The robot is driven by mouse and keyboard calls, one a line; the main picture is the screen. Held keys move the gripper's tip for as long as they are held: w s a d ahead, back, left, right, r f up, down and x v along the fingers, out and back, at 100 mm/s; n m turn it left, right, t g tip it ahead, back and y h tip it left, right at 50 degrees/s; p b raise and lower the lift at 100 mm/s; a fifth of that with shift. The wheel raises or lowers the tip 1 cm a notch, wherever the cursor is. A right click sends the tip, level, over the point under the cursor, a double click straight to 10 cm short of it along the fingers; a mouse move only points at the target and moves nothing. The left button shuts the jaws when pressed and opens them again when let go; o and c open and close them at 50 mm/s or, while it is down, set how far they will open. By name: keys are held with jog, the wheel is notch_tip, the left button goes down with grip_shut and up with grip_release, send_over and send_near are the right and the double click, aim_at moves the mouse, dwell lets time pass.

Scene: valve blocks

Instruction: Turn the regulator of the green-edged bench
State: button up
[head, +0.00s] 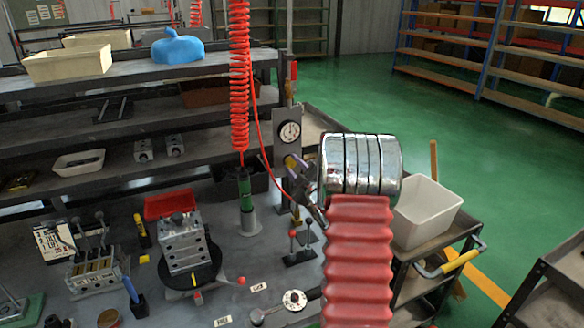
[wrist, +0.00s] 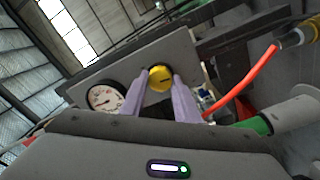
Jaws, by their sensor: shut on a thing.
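The regulator is a yellow round knob (wrist: 160,78) on a grey upright panel (wrist: 205,55), with a round white-faced gauge (wrist: 104,97) to its left in the wrist view. The knob has a dark line across its face. My gripper (wrist: 160,84) has its two pale purple fingers on either side of the knob, shut on it. I cannot make out a green edge on the bench.
A red coiled hose (head: 239,80) hangs left of the panel above a green-banded cylinder (head: 246,191). A metal block (head: 184,243) and a small red-topped lever stand (head: 298,245) are on the bench. A white bin (head: 428,211) sits on a cart to the right. Green floor beyond is clear.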

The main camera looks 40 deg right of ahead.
jog(key=m, duration=0.4)
jog(key=shift+s+d+f+m, duration=0.1)
jog(key=shift+f+m, duration=0.1)
jog(key=shift+m, duration=0.2)
jog(key=shift+f+m, duration=0.1)
jog(key=shift+m, duration=1.3)
jog(key=o, duration=0.7)
jog(key=shift+f, duration=0.1)
jog(key=o, duration=0.3)
jog(key=shift+r, duration=0.25)
jog(key=shift+o, duration=0.2)
jog(key=shift+s, duration=0.5)
jog(key=v, duration=1.2)
jog(key=shift+s+a, duration=0.25)
jog(key=shift+s, duration=0.05)
